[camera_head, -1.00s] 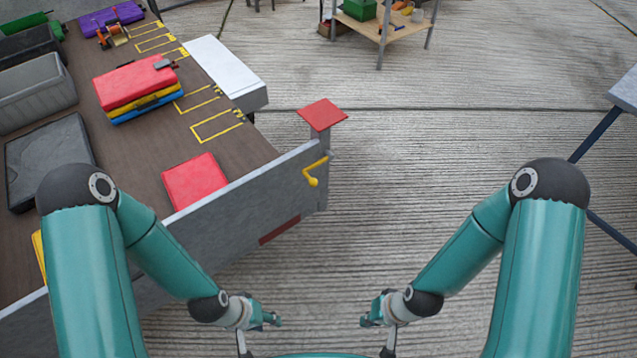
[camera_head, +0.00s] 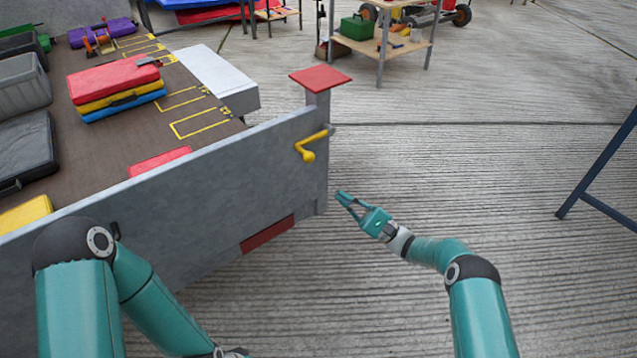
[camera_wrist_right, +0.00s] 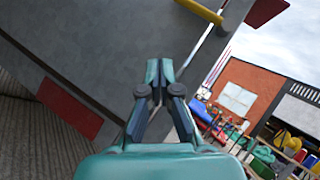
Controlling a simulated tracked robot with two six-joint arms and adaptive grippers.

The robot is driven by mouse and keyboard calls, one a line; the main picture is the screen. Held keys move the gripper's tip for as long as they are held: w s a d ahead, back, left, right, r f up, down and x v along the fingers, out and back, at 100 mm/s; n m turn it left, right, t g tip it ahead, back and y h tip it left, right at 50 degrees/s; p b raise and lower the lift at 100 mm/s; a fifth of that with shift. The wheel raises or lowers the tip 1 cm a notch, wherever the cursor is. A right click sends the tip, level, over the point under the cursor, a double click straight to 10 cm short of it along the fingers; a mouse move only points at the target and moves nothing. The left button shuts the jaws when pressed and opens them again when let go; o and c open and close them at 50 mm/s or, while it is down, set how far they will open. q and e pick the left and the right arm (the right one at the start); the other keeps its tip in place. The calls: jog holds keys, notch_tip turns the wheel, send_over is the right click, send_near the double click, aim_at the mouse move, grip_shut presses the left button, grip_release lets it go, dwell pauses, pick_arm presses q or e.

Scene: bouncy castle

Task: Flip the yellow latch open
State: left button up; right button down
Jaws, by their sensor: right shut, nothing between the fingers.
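The yellow latch (camera_head: 311,146) is a bent handle on the end of the grey side panel (camera_head: 215,181), below a post with a red square top. Its arm slopes from the upper right down to a knob at the lower left. In the right wrist view the yellow latch (camera_wrist_right: 201,11) shows at the top, partly cut off by the frame. My right gripper (camera_head: 342,196) is shut and empty, to the right of and below the latch, apart from it. In the right wrist view its fingers (camera_wrist_right: 158,66) meet. My left arm is at the lower left; its gripper is almost wholly cut off.
The post with its red top (camera_head: 320,77) stands above the latch. Behind the panel, a brown bed carries stacked red, yellow and blue cases (camera_head: 115,84). A wooden shelf (camera_head: 386,46) stands at the back. The ribbed floor right of the panel is clear near my right gripper.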

pick_arm(q)
jog(key=shift+f, duration=0.35)
pick_arm(e)
jog(key=shift+w+d+r+t+y, duration=0.15)
jog(key=shift+d+r+t+y, duration=0.25)
jog(key=shift+d+r, duration=0.3)
jog(key=shift+n, duration=0.3)
jog(key=s+r+x, duration=0.1)
jog(key=s+x, duration=0.1)
jog(key=x, duration=1)
jog(key=shift+r, duration=0.5)
jog(key=shift+a, duration=0.15)
